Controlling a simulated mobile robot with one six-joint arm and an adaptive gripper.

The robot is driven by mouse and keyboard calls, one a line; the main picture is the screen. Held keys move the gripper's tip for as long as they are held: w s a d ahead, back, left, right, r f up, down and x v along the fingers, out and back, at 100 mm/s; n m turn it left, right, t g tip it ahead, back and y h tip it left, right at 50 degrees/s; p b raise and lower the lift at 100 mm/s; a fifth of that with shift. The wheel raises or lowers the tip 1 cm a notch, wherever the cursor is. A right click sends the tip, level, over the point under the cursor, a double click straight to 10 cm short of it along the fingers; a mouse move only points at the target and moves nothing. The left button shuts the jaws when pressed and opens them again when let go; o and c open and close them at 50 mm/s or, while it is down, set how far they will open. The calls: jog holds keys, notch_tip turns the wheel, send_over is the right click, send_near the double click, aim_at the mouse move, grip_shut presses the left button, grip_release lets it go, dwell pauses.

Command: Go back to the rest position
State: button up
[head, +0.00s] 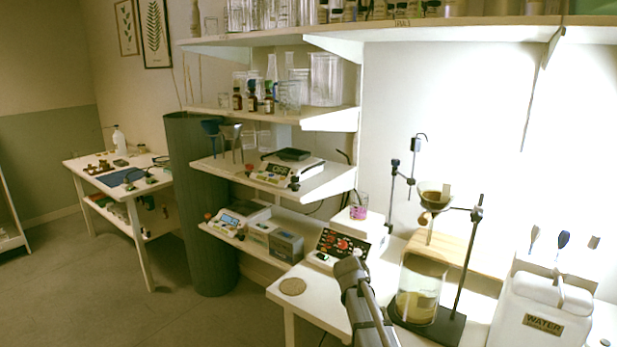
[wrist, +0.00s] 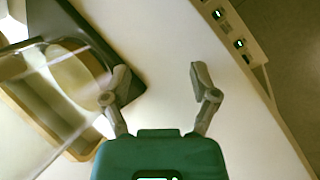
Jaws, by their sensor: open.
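My gripper (wrist: 158,78) is open in the wrist view, with its two fingers apart and nothing between them. Bare white bench top (wrist: 175,35) shows below the fingers. In the head view my arm reaches in from the bottom, over the front of the white bench (head: 312,312); the fingers cannot be made out there. Several small amber bottles (head: 252,101) stand on a wall shelf, well apart from my arm.
Right of my arm stand a glass vessel with yellowish contents (head: 417,305), a stand with a funnel (head: 434,197), and a white water container (head: 541,308). A control box with red lights (head: 340,246) sits behind. Open floor (head: 180,325) lies left.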

jog(key=s+a+f+m+t+y, duration=0.15)
jog(key=s+y, duration=0.35)
jog(key=s, duration=1.1)
notch_tip(320, 180, up, 15)
jog(key=p, duration=1.5)
jog(key=shift+w+a, duration=0.15)
jog(key=shift+w, duration=0.05)
